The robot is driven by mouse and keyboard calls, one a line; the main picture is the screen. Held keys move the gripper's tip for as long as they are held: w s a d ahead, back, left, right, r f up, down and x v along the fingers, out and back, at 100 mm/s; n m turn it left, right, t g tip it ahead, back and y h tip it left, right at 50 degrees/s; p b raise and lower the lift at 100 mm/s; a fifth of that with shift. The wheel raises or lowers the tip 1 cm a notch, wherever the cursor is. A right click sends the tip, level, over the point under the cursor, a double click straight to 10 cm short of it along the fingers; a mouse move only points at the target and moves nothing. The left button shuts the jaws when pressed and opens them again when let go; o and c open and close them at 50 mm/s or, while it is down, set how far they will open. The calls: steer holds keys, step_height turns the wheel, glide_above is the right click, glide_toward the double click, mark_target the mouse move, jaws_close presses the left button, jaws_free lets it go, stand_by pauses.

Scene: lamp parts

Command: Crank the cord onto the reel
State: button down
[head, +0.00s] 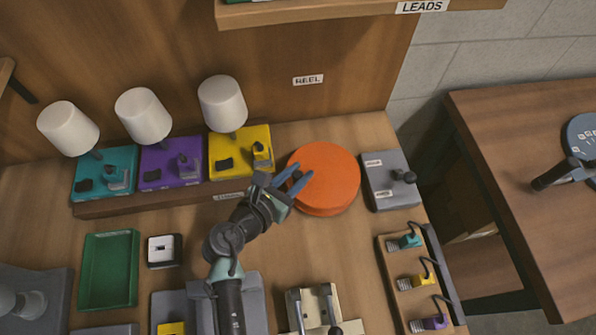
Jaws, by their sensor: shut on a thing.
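The orange reel (331,170), a thick round disc, lies flat on the bench below the "REEL" label (308,80). My gripper (300,178) reaches in from the lower left, its blue fingers over the upper left part of the reel's top. It is shut on a small part at the reel. The fingers hide that part, so I cannot make out the crank's shape. No cord can be made out on or beside the reel.
A grey box with a black knob (391,181) stands close right of the reel. Three lamps on teal, purple and yellow bases (240,152) stand to the left. A rack of coloured plugs (418,278) is at the right edge, and a green tray (109,270) lies front left.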

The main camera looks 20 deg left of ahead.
steer(key=shift+w+a+m+h+b, duration=0.35)
steer(key=shift+w+a+m+h, duration=0.1)
steer(key=shift+m+h, duration=0.5)
steer(key=shift+w+a+m+g+h+b, duration=0.15)
steer(key=shift+w+m+g+h+b, duration=0.15)
steer(key=shift+m+g+h, duration=0.35)
steer(key=shift+w+a+m+g+h+b, duration=0.15)
steer(key=shift+w+m+g+h+b, duration=0.15)
steer(key=shift+m+h, duration=0.45)
steer(key=shift+s, duration=0.1)
steer(key=c, duration=0.7)
jaws_free()
steer(key=shift+o, duration=0.2)
steer(key=v, duration=1.3)
